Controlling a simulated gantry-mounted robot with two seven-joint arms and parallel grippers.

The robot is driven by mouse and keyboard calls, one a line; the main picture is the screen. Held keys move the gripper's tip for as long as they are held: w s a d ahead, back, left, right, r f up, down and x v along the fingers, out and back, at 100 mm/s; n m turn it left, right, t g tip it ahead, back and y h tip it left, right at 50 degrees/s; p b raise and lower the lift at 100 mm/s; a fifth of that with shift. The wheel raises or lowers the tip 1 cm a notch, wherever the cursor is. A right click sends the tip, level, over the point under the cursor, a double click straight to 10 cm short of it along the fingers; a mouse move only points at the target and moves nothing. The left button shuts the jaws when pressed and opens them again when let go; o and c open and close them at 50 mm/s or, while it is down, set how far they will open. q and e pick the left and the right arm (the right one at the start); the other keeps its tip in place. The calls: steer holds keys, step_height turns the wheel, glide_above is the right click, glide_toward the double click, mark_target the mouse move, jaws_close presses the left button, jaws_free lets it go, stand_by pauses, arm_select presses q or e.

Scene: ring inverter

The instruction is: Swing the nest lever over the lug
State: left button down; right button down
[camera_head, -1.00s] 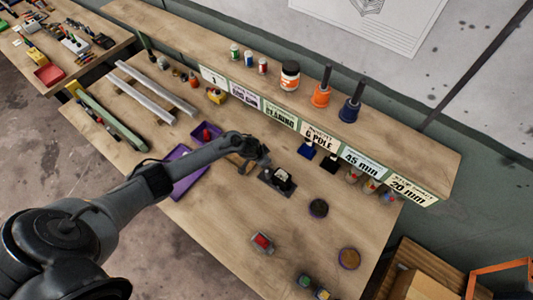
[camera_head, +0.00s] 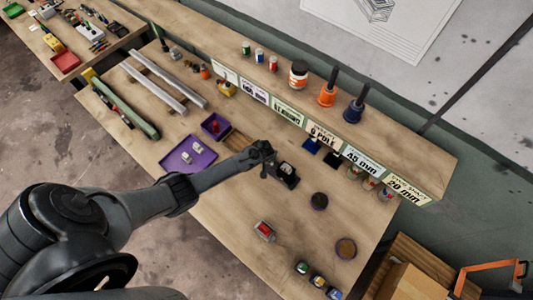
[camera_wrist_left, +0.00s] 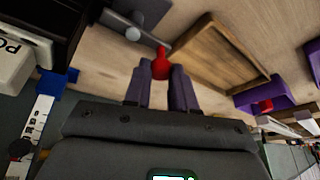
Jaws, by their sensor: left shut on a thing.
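The nest (camera_head: 286,177) is a small dark fixture on the bench, right of my left gripper (camera_head: 265,172) in the head view. The lug cannot be made out. My right gripper is not in view.
A wooden tray (camera_wrist_left: 236,81) lies close beside the knob. Purple trays (camera_head: 187,166) sit left of the nest, past my arm. A dark round piece (camera_head: 319,201) and a red-topped block (camera_head: 265,231) stand toward the right and front. A labelled shelf (camera_head: 345,148) runs behind.

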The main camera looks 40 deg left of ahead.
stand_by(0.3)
arm_select(q)
steer(key=c, duration=0.9)
jaws_free()
steer(key=shift+c, duration=0.2)
steer(key=shift+s+d+r+p, duration=0.2)
steer(key=shift+r+p, duration=0.1)
steer(key=shift+r, duration=0.25)
steer(key=p+v, duration=0.1)
steer(key=v, duration=0.8)
steer(key=shift+r, duration=0.3)
